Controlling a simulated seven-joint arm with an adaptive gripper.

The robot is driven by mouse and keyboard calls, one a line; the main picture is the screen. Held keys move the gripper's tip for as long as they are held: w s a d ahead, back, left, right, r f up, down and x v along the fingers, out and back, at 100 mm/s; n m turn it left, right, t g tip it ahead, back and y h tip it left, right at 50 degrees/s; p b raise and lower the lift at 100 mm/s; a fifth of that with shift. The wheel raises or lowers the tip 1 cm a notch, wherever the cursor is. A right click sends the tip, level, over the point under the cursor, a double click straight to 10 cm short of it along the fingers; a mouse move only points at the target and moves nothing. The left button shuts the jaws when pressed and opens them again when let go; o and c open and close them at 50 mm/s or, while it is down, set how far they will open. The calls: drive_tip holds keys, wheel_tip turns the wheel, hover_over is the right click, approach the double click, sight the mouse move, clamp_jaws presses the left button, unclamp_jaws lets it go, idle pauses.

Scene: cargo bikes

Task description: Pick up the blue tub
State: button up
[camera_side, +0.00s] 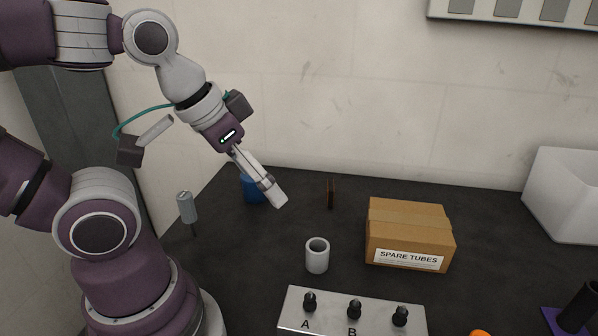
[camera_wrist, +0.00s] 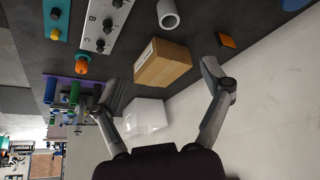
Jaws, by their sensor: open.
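The blue tub (camera_side: 252,191) stands on the dark table near the back wall in the side view, partly hidden behind my gripper (camera_side: 272,193). In the wrist view only a blue sliver of it (camera_wrist: 293,4) shows at the top right edge, outside my fingers. My gripper also shows in the wrist view (camera_wrist: 162,78), with its two fingers spread wide and nothing between them. It is above the table, tilted down to the right in the side view, apart from the tub as far as I can tell.
A grey-handled tool (camera_side: 187,208) is left. A knobbed panel (camera_side: 370,318) lies in front; a white bin (camera_side: 570,190) stands far right.

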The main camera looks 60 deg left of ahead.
drive_tip(key=shift+o, duration=1.1)
drive_tip(key=n+g+y, duration=0.3)
drive_tip(key=n+g, duration=0.1)
drive_tip(key=n, duration=0.7)
hover_over(256, 187)
drive_tip(key=x, duration=0.3)
drive_tip(key=s+d+x, duration=0.1)
drive_tip(key=x, duration=0.6)
drive_tip(key=shift+s+d+f, duration=0.3)
drive_tip(key=shift+d+f, duration=0.05)
drive_tip(key=shift+f, duration=0.25)
drive_tip(key=shift+h, duration=0.3)
drive_tip(key=x, duration=1)
drive_tip(key=shift+w+a+f, duration=0.1)
drive_tip(key=shift+a+f, duration=0.1)
drive_tip(key=shift+a, duration=0.1)
drive_tip(key=shift+c, duration=0.4)
